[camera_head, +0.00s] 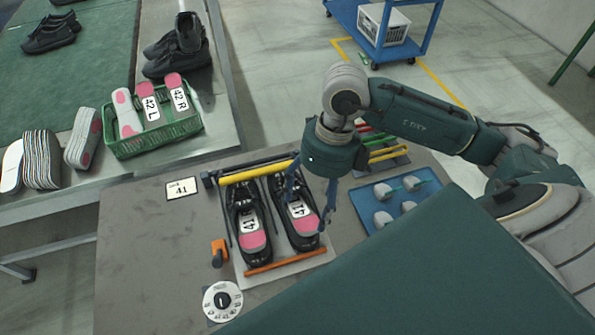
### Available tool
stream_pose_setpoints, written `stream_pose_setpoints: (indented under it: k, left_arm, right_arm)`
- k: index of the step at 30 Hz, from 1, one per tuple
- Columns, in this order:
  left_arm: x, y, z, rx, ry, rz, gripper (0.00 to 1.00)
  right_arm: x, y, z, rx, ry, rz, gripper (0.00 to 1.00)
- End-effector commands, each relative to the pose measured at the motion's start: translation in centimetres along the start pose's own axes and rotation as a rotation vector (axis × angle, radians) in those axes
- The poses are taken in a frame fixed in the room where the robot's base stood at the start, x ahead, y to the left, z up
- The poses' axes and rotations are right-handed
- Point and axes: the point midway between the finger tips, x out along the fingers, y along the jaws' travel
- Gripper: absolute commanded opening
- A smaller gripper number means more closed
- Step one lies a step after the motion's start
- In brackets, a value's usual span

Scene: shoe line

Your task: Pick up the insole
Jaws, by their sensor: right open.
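Two black shoes stand side by side on a light tray (285,269). The left shoe (265,259) has an insole (250,224) with a pink end and a white label reading 41. The right shoe (310,246) has a similar insole (306,226), also marked 41. My right gripper (307,211) is open above the right shoe, its blue fingers to either side of that insole; contact cannot be told. My left gripper is out of view.
A yellow bar (255,173) and an orange bar (286,263) border the tray. A blue tray (425,190) with grey pieces lies to the right. A dial (222,300), an orange-topped part (219,247) and a card reading 41 (181,188) are on the table. Table space at left is clear.

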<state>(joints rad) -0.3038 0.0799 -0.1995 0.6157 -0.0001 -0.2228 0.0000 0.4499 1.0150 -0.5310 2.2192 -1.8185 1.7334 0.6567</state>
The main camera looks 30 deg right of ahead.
Motion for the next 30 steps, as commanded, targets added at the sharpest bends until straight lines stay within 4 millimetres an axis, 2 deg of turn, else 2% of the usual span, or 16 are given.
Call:
stream_pose_setpoints:
  k: [3,10,14,18,26,27,30]
  left_arm:
    - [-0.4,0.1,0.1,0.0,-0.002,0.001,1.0]
    - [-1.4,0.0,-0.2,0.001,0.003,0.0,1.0]
    - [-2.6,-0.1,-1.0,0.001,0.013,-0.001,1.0]
    - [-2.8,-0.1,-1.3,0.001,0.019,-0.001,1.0]
    - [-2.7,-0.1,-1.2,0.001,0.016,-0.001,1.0]
    - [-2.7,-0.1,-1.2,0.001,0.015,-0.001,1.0]
    - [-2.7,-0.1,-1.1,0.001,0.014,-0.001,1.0]
  right_arm:
    - [1.4,0.0,0.0,0.002,0.002,0.001,0.75]
    - [3.1,0.0,-0.3,0.001,0.003,0.002,0.75]
    - [5.1,-0.1,-0.8,0.002,0.005,0.002,0.75]
    - [6.9,-0.2,-0.5,0.002,0.0,0.001,0.75]
    - [7.4,-0.3,-0.4,0.0,-0.002,-0.001,0.75]
    - [7.4,-0.3,-0.4,0.0,-0.002,-0.001,0.71]
    - [7.4,-0.3,-0.4,0.0,-0.002,-0.001,0.52]
